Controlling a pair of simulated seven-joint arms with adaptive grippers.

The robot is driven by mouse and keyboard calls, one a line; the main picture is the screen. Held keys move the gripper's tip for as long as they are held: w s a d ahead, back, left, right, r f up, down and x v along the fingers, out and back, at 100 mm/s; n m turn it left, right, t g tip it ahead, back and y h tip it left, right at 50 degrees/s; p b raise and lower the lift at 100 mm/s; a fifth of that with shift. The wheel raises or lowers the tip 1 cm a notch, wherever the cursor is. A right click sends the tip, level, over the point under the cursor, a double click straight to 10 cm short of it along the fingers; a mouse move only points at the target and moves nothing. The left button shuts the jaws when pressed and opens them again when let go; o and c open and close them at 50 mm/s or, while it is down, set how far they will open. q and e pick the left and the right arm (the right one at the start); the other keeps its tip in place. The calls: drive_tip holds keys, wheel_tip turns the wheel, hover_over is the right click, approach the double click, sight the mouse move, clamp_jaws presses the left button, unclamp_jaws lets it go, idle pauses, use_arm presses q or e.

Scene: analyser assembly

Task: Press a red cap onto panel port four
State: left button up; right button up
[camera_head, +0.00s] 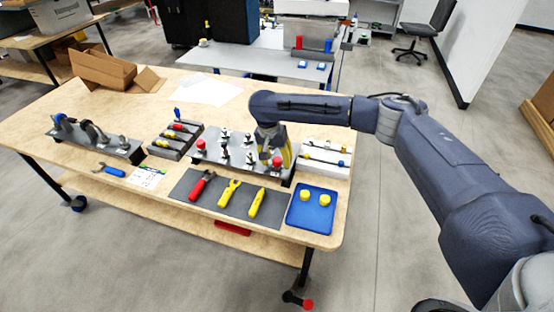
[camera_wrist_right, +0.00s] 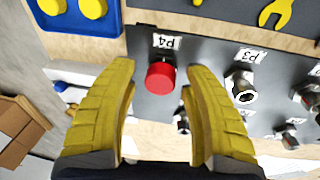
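A red cap (camera_wrist_right: 160,76) sits at the port labelled P4 (camera_wrist_right: 166,42) on the dark panel (camera_wrist_right: 210,50). In the head view this red cap (camera_head: 277,162) is at the right end of the panel (camera_head: 238,167), just below my right gripper (camera_head: 271,154). In the right wrist view my right gripper (camera_wrist_right: 160,70) has its two yellow fingers open, one on each side of the cap, with visible gaps between. I cannot tell whether the cap is fully seated. Another red cap (camera_head: 201,144) is at the panel's left end. My left gripper is not in view.
A blue tray (camera_head: 299,226) with two yellow caps stands at the table's front right corner. A grey mat (camera_head: 210,204) with red and yellow tools lies before the panel. Bare metal fittings, including port P3 (camera_wrist_right: 243,87), stand beside the red cap. A white rack (camera_head: 325,158) is close on the right.

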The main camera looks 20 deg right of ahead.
wheel_tip(320, 180, up, 12)
drive_tip(key=a, duration=0.2)
idle(0.6)
drive_tip(key=shift+f, duration=0.1)
